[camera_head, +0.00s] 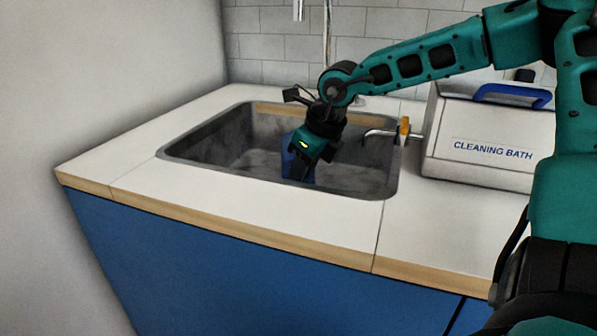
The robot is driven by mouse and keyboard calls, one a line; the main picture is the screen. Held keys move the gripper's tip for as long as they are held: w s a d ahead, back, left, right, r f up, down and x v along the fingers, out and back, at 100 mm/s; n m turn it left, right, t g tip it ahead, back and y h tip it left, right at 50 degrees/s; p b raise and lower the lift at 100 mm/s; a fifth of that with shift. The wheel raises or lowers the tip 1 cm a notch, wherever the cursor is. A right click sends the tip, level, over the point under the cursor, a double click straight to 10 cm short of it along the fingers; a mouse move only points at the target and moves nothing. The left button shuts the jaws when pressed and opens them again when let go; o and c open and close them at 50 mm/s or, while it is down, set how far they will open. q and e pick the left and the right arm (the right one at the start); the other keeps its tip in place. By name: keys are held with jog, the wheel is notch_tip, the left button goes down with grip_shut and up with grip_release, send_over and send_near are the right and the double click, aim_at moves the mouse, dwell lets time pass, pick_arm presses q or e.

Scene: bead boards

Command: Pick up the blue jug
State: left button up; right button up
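The blue jug (289,163) stands in the grey sink (220,165), low in its basin. Only parts of the jug show, because my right gripper covers much of it from above. My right gripper (312,165) reaches down into the sink, with its fingers in front of the jug or at it. I cannot tell whether the fingers touch the jug or are closed on it. My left gripper is not in view.
A white box marked "CLEANING BATH" (480,165) with a blue handle stands right of the sink. Its spout with an orange tap (404,130) points over the sink. A chrome faucet (327,40) rises behind. The white counter (250,205) in front is clear.

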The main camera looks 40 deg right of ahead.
jog(key=shift+c, duration=0.2)
grip_shut()
jog(key=shift+r, duration=0.15)
dwell(0.3)
